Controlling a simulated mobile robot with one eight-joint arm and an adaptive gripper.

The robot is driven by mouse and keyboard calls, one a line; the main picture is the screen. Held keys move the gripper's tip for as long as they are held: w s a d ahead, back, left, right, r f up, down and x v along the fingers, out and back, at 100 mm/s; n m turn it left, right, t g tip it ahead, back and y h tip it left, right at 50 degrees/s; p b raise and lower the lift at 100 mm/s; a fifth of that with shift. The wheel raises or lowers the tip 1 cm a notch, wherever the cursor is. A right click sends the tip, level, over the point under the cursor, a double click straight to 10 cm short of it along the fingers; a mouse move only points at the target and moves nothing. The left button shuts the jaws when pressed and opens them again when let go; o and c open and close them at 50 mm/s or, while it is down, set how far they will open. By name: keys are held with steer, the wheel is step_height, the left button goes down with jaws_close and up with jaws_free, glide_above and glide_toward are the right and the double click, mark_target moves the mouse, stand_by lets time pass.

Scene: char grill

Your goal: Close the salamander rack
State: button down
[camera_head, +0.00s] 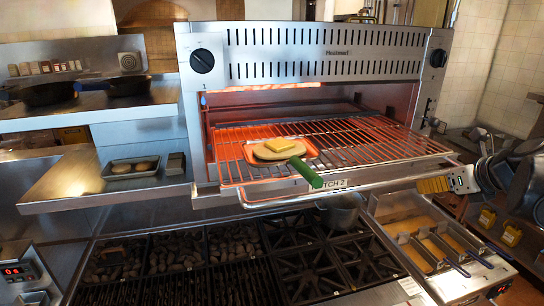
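The salamander (310,55) is a steel broiler with a slotted front and a black knob at each end. Its wire rack (375,150) glows reddish and sticks out forward past the body. A curved steel bar (350,189) runs along the rack's front. On the rack's left part lies a small tray (251,157) with a flat round food and a yellow slab. A green handle (305,172) projects from it toward the front bar. My gripper (433,185) comes in from the right beside the bar's right end. Its fingers are too small to read, and contact with the bar is unclear.
A burner range (310,265) lies below the rack, with a pot (341,212) under the front bar. Fryer baskets (435,250) stand at lower right. Steel shelves (95,180) at left hold pans and a small tray (130,167). Space in front of the bar looks clear.

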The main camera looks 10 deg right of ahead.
mark_target(369, 140)
steer(key=w+b, duration=0.1)
steer(key=w, duration=0.8)
steer(key=w+b, duration=0.1)
steer(key=w, duration=0.8)
steer(key=w+a, duration=0.1)
steer(key=w, duration=0.8)
steer(key=shift+w+b, duration=0.15)
steer(key=shift+b, duration=0.25)
